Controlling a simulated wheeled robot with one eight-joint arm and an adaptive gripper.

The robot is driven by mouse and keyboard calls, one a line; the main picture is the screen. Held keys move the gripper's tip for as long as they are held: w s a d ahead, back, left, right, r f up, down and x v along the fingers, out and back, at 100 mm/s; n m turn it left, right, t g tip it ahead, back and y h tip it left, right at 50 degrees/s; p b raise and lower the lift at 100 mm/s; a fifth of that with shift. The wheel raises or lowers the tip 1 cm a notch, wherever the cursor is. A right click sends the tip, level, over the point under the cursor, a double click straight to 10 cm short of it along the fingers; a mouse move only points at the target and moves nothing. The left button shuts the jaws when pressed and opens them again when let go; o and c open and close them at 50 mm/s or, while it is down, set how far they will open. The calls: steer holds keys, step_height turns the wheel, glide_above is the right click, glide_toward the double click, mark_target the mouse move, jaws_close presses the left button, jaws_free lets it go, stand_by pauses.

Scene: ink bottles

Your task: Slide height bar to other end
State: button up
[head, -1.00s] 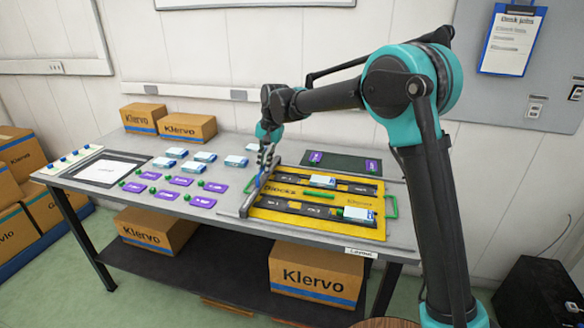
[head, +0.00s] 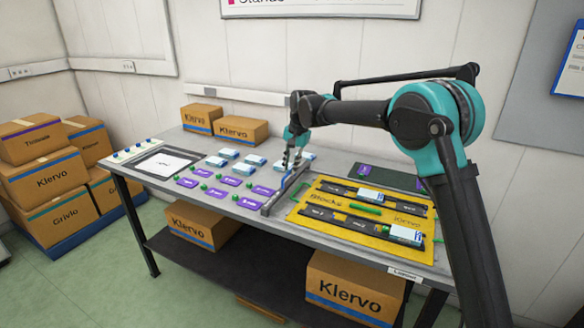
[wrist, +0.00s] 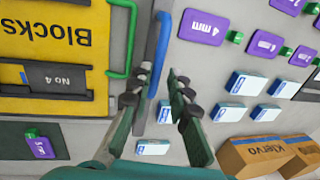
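A long grey bar (head: 287,190) lies across the table along the left edge of the yellow Blocks board; I take it for the height bar. Its blue grip (wrist: 160,45) shows in the wrist view. My gripper (head: 290,168) is over the bar's far part, fingers pointing down. In the wrist view my gripper (wrist: 160,75) has its two fingers apart. The near end of the blue grip shows between them, closer to the left finger. I cannot tell whether they touch it.
The yellow board (head: 318,215) holds dark strips, white-and-blue boxes and green handles. Purple cards (head: 222,202) with green knobs and several small boxes (head: 228,154) lie left of the bar. Cardboard boxes (head: 240,130) stand at the back. A dark green panel (head: 403,183) lies behind the board.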

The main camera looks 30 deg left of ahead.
steer(key=o, duration=0.3)
steer(key=v, duration=1.2)
steer(key=shift+a, duration=0.1)
